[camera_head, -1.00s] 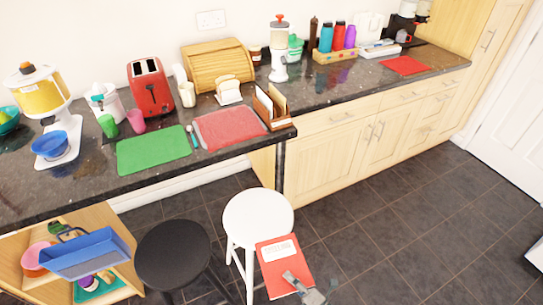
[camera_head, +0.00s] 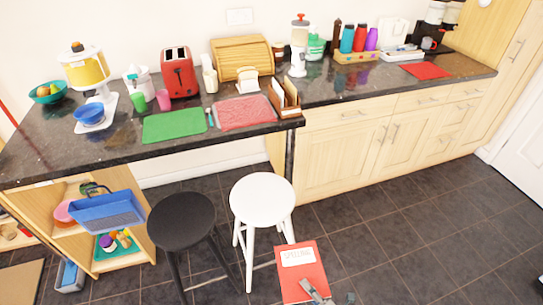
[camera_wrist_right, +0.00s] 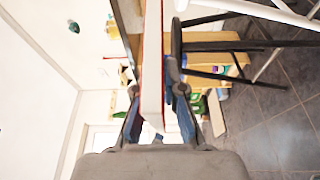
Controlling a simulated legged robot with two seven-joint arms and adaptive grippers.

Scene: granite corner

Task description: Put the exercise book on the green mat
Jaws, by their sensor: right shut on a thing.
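The red exercise book (camera_head: 301,272), with a white label, is upright in front of the white stool in the head view. My right gripper (camera_head: 318,296) is shut on its lower edge. In the right wrist view the book (camera_wrist_right: 152,60) shows edge-on between the fingers of the right gripper (camera_wrist_right: 160,100). The green mat (camera_head: 174,126) lies flat and bare on the dark granite counter, left of a red mat (camera_head: 245,112). The book is apart from the mat, nearer to me and to its right. My left gripper is not in view.
A white stool (camera_head: 262,200) and a black stool (camera_head: 181,221) stand before the counter. A pink cup (camera_head: 163,99), a green cup (camera_head: 138,102) and a red toaster (camera_head: 179,72) stand behind the green mat. A letter rack (camera_head: 285,97) stands at the counter corner.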

